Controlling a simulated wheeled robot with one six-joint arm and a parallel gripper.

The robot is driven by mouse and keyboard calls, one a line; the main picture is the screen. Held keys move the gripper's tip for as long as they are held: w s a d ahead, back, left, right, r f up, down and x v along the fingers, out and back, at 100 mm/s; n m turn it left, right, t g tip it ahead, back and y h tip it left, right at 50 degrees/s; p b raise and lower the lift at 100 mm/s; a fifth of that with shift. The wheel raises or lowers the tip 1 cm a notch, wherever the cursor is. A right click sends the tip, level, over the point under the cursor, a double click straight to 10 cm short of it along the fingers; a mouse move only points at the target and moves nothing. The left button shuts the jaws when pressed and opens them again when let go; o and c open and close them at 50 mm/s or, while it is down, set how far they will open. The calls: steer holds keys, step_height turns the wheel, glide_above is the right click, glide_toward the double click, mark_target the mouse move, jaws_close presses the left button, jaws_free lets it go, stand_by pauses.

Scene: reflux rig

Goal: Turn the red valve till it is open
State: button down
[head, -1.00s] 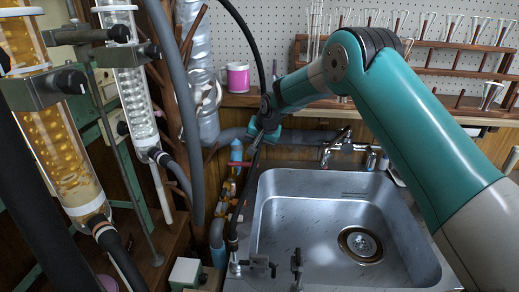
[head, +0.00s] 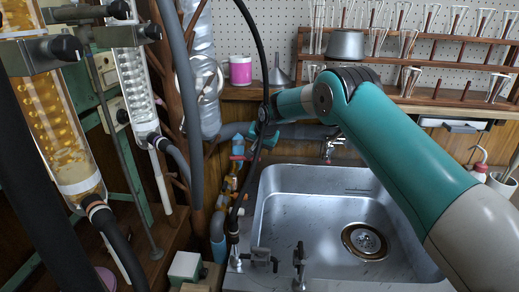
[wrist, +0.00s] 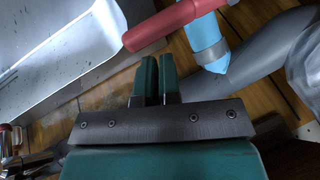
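The red valve handle (wrist: 165,24) shows in the wrist view as a thick red bar slanting across the top, beside a light blue pipe (wrist: 205,42). My gripper (wrist: 157,62) points towards it, with its two green fingers close together and nothing seen between them. The fingertips appear just short of the bar; I cannot tell whether they touch it. In the head view my arm's teal wrist end is above the pipework left of the sink. A small reddish part by the blue pipe shows there, but the handle is not clear.
The steel sink (head: 310,215) lies right of the pipework, with a tap (head: 333,148) behind it. A grey hose (head: 187,110) and glass columns (head: 70,160) crowd the left.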

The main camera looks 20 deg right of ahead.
mark_target(256, 158)
steer(key=shift+s+a+f, duration=0.2)
steer(key=shift+s+f, duration=0.15)
steer(key=shift+f, duration=0.25)
steer(key=shift+s+a+f, duration=0.15)
steer(key=shift+s+f, duration=0.2)
steer(key=shift+f, duration=0.25)
steer(key=shift+s+a+p, duration=0.25)
steer(key=shift+s+p, duration=0.05)
steer(key=shift+s, duration=0.3)
steer(key=shift+s+a, duration=0.7)
steer(key=shift+a, duration=0.6)
steer(key=shift+s+a, duration=0.75)
steer(key=shift+a, duration=0.5)
steer(key=shift+s+a, duration=0.7)
steer(key=shift+a, duration=0.6)
steer(key=shift+d+r+p, duration=0.2)
steer(key=shift+r+p, duration=0.3)
steer(key=shift+r, duration=0.25)
steer(key=shift+d+r+p, duration=0.2)
steer(key=shift+r+p, duration=0.35)
steer(key=shift+r, duration=0.25)
steer(key=shift+d+r+p, duration=0.2)
steer(key=shift+r+p, duration=0.3)
steer(key=shift+r, duration=0.25)
